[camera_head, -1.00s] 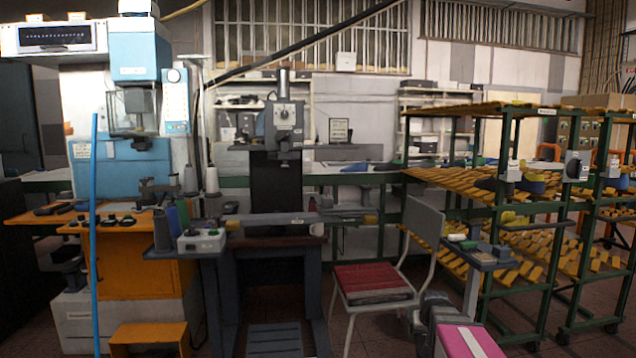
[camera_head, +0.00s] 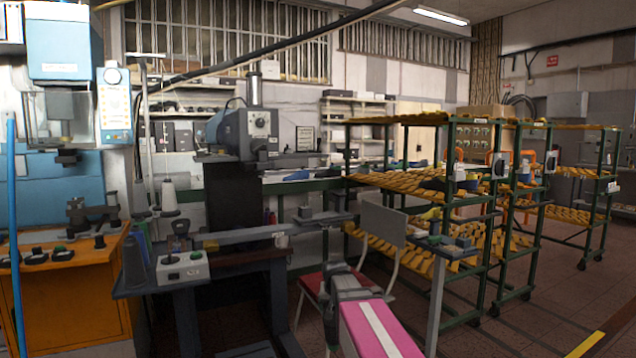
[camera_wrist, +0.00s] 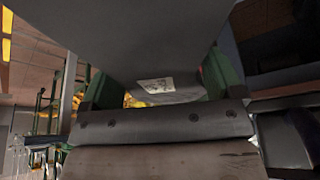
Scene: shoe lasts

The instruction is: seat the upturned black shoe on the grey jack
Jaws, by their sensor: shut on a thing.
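My gripper (camera_wrist: 165,122) shows close up in the wrist view as a grey bolted bar. It is shut. A dark grey surface (camera_wrist: 150,40) with a small white label fills the top of that view; I cannot tell for sure whether it is the black shoe. The shoe's outline is not clear in either view. In the head view a dark grey metal stand (camera_head: 92,220), possibly the jack, stands on the orange bench at the left, well apart from my gripper.
The orange bench (camera_head: 75,300) holds several small dark pieces. A grey control box (camera_head: 183,267) sits on a small table. A chair with a red seat (camera_head: 310,283) stands mid-view. Green racks (camera_head: 487,240) with yellow shelves fill the right. Floor (camera_head: 530,330) at lower right is clear.

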